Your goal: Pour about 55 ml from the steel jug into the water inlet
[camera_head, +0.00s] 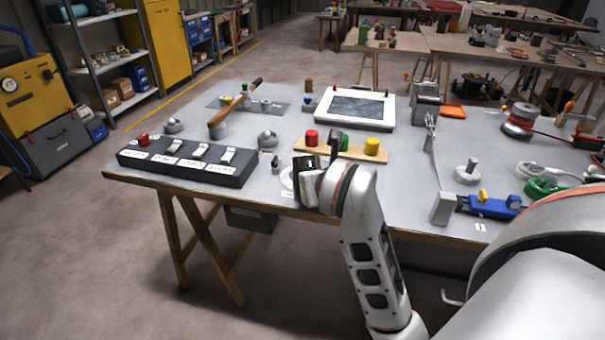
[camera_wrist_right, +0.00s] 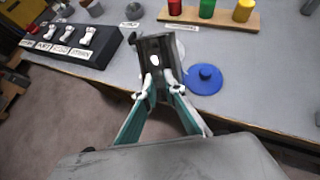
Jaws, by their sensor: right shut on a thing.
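In the right wrist view the steel jug (camera_wrist_right: 152,48) is a dark grey metal vessel between my right fingertips (camera_wrist_right: 158,80). The right gripper is shut on it; I cannot tell its exact tilt or what is inside. A blue round piece with a raised knob (camera_wrist_right: 206,76) lies on the table just right of the jug. A pale ring shows partly behind the jug. I cannot make out which fitting is the water inlet. My left gripper is out of view.
A black switch panel (camera_head: 187,162) stands left of the gripper. A wooden board (camera_head: 345,151) with red, green and yellow cylinders lies just behind. A framed dark screen (camera_head: 358,105) is farther back. A blue tool (camera_head: 490,206) and cables lie at right.

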